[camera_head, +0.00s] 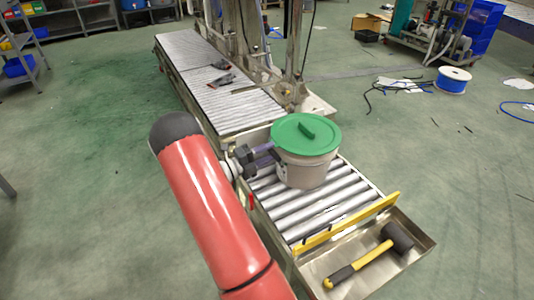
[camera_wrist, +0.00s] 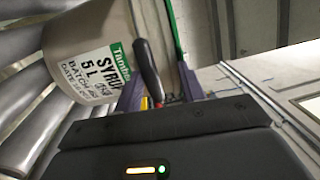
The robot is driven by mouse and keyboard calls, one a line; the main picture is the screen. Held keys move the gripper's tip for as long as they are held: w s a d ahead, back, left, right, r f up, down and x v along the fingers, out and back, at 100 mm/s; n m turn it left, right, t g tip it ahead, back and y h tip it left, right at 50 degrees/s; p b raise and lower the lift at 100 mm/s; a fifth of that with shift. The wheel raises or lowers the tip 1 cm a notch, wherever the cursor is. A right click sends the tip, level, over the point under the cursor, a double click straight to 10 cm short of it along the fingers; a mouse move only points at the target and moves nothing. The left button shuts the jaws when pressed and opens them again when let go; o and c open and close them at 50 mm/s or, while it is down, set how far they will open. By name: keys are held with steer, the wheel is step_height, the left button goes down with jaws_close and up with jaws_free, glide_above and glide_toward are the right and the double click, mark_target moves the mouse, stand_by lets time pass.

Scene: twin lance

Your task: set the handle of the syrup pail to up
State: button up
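The syrup pail (camera_head: 304,172) is white with a green lid (camera_head: 306,134) and stands upright on the roller conveyor. In the wrist view the pail (camera_wrist: 85,60) shows a "SYRUP 5 L" label, and the lid's green edge runs to the right of it. A dark handle grip (camera_wrist: 148,68) lies against the pail's side, below the lid. My gripper (camera_head: 262,154) is at the pail's left side. In the wrist view its purple fingers (camera_wrist: 160,90) stand apart, with the handle grip's end between or just beyond them. Whether they touch it is unclear.
A yellow bar (camera_head: 347,223) crosses the conveyor's near end. A black-headed mallet (camera_head: 368,256) lies in the metal tray (camera_head: 420,243) beyond it. A second roller conveyor (camera_head: 190,60) with tools on it and a metal frame (camera_head: 293,50) stand behind the pail.

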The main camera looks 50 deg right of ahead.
steer(key=shift+a, duration=0.1)
steer(key=r+v, duration=0.1)
steer(key=v, duration=0.6)
steer(key=shift+a+f, duration=0.3)
steer(key=shift+f, duration=0.25)
